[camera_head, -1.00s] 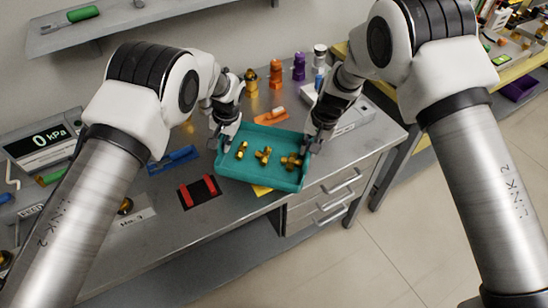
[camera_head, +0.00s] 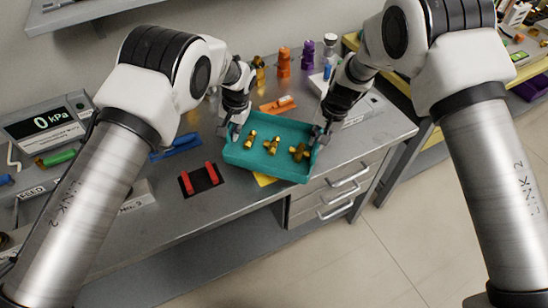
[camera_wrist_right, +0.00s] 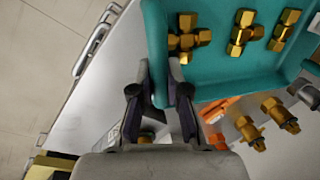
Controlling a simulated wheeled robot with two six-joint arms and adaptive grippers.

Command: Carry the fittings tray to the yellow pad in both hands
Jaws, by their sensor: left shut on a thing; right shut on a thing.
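The teal fittings tray (camera_head: 262,169) is held by its two ends over the front of the bench. It holds brass fittings: a left one (camera_head: 250,138), a middle one (camera_head: 272,145) and a right cluster (camera_head: 300,152). My left gripper (camera_head: 234,132) is shut on the tray's left end. My right gripper (camera_head: 318,138) is shut on its right end. In the right wrist view, my right gripper (camera_wrist_right: 160,88) has its fingers across the tray wall (camera_wrist_right: 156,45). The yellow pad (camera_head: 264,180) shows only as a small piece below the tray's front edge; the tray hides the rest.
A black plate with red bars (camera_head: 201,180) lies just left of the tray. A blue tool (camera_head: 176,146) lies further left. An orange item (camera_head: 278,104) and orange (camera_head: 284,62) and purple (camera_head: 307,50) fittings stand behind. Drawers (camera_head: 335,190) are below the bench's right front.

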